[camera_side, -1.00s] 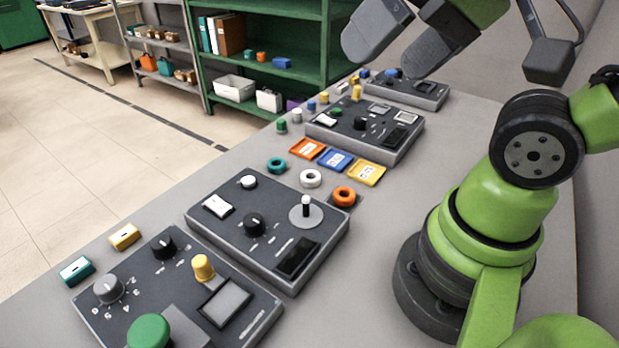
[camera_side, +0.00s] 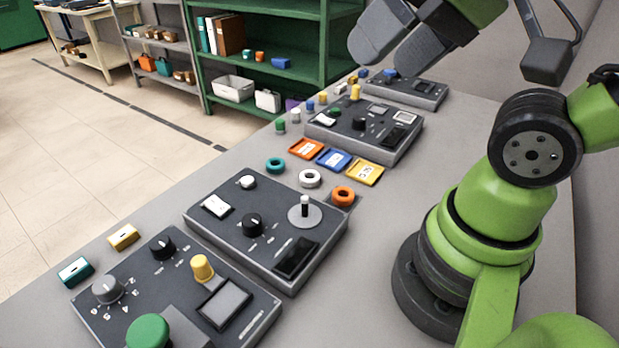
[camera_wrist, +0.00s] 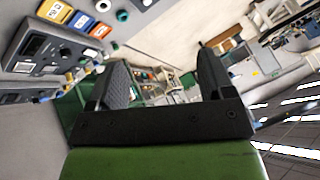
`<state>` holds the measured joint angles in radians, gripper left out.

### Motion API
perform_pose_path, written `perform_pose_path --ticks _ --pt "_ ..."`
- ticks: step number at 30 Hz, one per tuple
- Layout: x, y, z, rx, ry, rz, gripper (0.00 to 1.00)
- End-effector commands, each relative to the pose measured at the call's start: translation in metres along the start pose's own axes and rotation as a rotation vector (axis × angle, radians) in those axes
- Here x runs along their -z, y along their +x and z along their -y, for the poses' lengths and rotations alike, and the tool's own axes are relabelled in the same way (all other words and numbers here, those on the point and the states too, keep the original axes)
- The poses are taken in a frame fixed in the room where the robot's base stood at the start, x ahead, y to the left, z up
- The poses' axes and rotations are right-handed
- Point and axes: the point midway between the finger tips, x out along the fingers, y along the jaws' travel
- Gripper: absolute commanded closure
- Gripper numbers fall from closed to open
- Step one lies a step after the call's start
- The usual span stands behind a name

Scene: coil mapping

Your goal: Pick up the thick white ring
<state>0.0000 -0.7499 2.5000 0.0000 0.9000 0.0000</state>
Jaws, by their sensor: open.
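The thick white ring (camera_side: 310,178) lies flat on the grey table, between a teal ring (camera_side: 275,165) and an orange ring (camera_side: 344,196). In the wrist view the white ring (camera_wrist: 147,3) is at the top edge, partly cut off, with the teal ring (camera_wrist: 122,15) beside it. My gripper (camera_side: 402,58) is at the top of the side view, raised well above the table and apart from the rings. In the wrist view its two fingers (camera_wrist: 163,75) stand apart with nothing between them.
Orange, blue and yellow labelled trays (camera_side: 336,159) lie just behind the rings. A control panel with a joystick (camera_side: 305,207) stands in front, and another panel (camera_side: 364,133) stands behind. Small coloured cylinders (camera_side: 296,115) line the table's left edge.

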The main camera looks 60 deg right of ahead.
Motion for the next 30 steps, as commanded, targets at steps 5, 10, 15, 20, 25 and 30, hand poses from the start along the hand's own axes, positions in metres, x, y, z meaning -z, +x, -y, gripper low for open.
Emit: perform_pose_path --ticks 5,10,15,20,25,30 --pt "0.002 0.001 0.000 -0.004 -0.003 0.003 0.25" --pt "0.021 0.014 -0.002 -0.056 -0.050 0.051 0.25" --pt "0.057 0.050 -0.013 -0.141 -0.155 0.151 0.25" --pt "0.084 0.096 -0.033 -0.200 -0.264 0.262 0.25" --pt "0.098 0.154 -0.066 -0.234 -0.376 0.394 0.25" --pt "0.095 0.209 -0.104 -0.237 -0.476 0.520 0.25"
